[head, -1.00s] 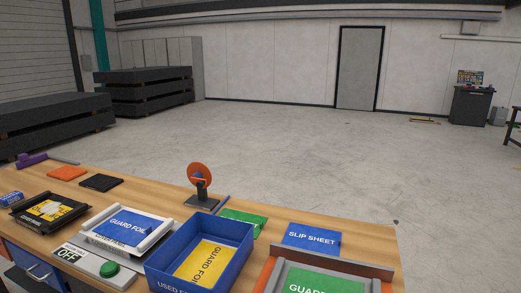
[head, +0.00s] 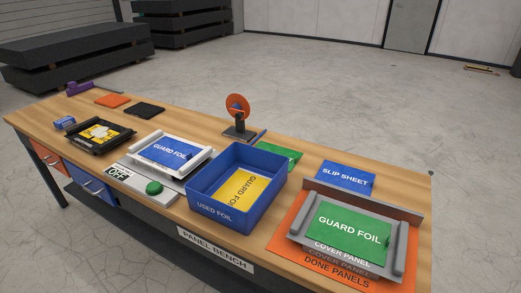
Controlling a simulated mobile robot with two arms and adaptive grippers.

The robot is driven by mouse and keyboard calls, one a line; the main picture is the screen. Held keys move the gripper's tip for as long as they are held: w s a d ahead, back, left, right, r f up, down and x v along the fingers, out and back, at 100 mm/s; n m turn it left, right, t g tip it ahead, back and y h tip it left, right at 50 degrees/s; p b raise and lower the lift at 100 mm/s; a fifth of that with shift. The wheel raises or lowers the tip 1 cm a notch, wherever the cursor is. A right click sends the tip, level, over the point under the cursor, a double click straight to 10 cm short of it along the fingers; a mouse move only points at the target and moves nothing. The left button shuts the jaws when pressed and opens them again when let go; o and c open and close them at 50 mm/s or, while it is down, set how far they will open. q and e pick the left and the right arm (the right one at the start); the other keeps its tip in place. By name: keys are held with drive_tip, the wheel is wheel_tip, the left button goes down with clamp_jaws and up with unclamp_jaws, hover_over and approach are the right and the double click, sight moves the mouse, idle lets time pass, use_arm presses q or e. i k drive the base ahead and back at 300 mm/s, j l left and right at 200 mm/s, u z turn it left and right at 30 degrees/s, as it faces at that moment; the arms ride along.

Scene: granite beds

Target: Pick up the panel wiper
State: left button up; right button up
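A purple tool with a thin grey strip (head: 78,87) lies at the far left back corner of the wooden bench (head: 178,112). It looks most like the panel wiper, but no label on it is readable. An orange flat square (head: 113,100) and a black flat square (head: 144,109) lie to its right on the bench. Neither of my grippers shows in the head view.
The bench also holds a black tray (head: 99,135), a white panel holder (head: 172,153), a blue used-foil bin (head: 238,188), an orange disc on a stand (head: 238,108) and a done-panels stack (head: 350,240). Open concrete floor lies behind.

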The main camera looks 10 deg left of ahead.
sight(67, 122)
drive_tip(key=u, duration=1.6)
drive_tip(key=i, duration=0.15)
